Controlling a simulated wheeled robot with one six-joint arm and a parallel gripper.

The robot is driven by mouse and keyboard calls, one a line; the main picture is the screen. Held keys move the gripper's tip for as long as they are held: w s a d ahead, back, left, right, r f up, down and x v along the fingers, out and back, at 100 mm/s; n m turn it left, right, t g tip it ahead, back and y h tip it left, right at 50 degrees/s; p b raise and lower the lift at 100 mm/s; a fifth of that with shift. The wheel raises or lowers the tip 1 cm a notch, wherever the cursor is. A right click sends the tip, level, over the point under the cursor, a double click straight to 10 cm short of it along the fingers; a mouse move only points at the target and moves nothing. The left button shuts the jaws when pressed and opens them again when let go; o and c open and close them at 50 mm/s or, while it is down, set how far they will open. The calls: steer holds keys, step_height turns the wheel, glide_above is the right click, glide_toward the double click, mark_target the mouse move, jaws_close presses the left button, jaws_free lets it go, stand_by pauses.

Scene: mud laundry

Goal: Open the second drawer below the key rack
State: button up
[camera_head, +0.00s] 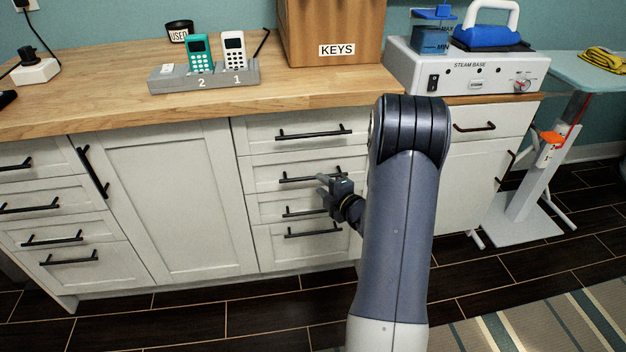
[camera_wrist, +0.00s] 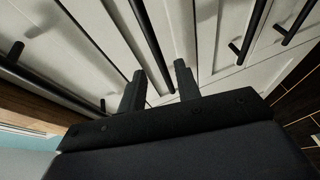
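The key rack (camera_head: 330,22) is a wooden box labelled KEYS on the counter. Below it is a stack of white drawers with black bar handles. The second drawer (camera_head: 262,177) looks closed, and its handle (camera_head: 300,179) is partly behind my gripper (camera_head: 324,184). My gripper is at the right part of that handle. In the wrist view my gripper (camera_wrist: 160,70) has its two fingers apart, and a black handle bar (camera_wrist: 150,36) runs into the gap between them. I cannot tell whether the fingers touch the bar.
The top drawer handle (camera_head: 313,133) is just above, and a lower handle (camera_head: 304,212) is close below. My arm hides the right side of the stack. A phone dock (camera_head: 180,83) and steam base (camera_head: 465,75) stand on the counter. A striped rug (camera_head: 530,325) lies at right front.

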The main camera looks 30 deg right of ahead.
mark_target(313, 177)
steer(key=x, duration=0.5)
steer(key=shift+w, duration=0.35)
steer(key=shift+c, duration=0.4)
jaws_close()
